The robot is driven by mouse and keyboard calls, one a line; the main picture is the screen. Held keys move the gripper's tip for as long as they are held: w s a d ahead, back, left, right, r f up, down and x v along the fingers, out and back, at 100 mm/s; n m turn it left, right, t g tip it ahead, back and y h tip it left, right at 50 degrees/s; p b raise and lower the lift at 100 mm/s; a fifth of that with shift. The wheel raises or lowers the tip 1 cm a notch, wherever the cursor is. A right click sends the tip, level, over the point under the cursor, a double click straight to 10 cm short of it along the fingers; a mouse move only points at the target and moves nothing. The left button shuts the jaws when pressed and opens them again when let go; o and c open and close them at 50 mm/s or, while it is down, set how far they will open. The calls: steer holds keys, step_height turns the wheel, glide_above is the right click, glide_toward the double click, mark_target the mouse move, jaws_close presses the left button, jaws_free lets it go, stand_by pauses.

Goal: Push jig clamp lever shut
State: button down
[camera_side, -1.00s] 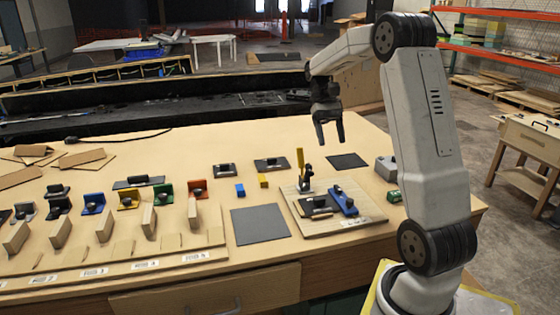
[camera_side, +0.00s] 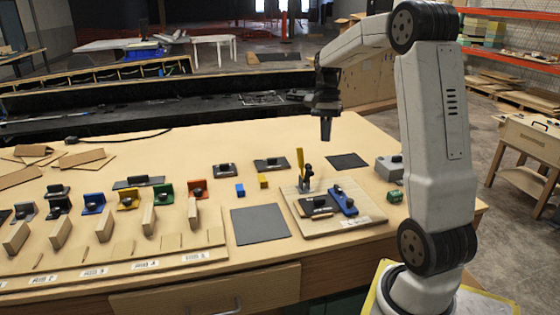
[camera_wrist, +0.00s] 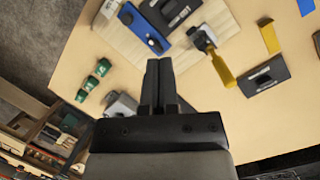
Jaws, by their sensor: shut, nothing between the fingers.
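The jig board (camera_side: 350,226) lies flat at the right of the bench. Its clamp lever (camera_side: 301,160) has a yellow handle that stands upright in the side view. The yellow lever handle also shows in the wrist view (camera_wrist: 223,71), right of my fingers. A blue part (camera_side: 345,201) and a black part (camera_side: 318,208) lie on the board next to the clamp. My gripper (camera_side: 326,138) is shut and empty, pointing down in the air above the bench, right of and higher than the lever. It is apart from the lever; the wrist view shows its closed fingertips (camera_wrist: 159,62).
A dark mat (camera_side: 261,223) lies left of the board. A grey box (camera_side: 389,168) and a green part (camera_side: 395,196) sit to its right. Small blue (camera_side: 240,190) and yellow blocks (camera_side: 263,181) lie behind. Several coloured brackets stand farther left.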

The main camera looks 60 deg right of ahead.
steer(key=d+m+t+h, duration=0.1)
steer(key=m, duration=0.1)
steer(key=w+d+r+m+t+h, duration=0.1)
steer(key=m, duration=0.2)
steer(key=w+d+r+m+t+h, duration=0.1)
steer(key=m, duration=0.2)
steer(key=shift+w+t, duration=0.2)
steer(key=shift+t, duration=0.2)
glide_toward(303, 161)
step_height(303, 161, down, 5)
steer(key=s+a, duration=0.1)
steer(key=shift+w+d+f, duration=0.25)
steer(key=shift+w+d, duration=0.05)
steer(key=shift+w, duration=0.25)
steer(key=shift+w+d+f, duration=0.25)
steer(key=shift+w+f, duration=0.05)
steer(key=shift+w, duration=0.25)
steer(key=shift+w+d, duration=0.1)
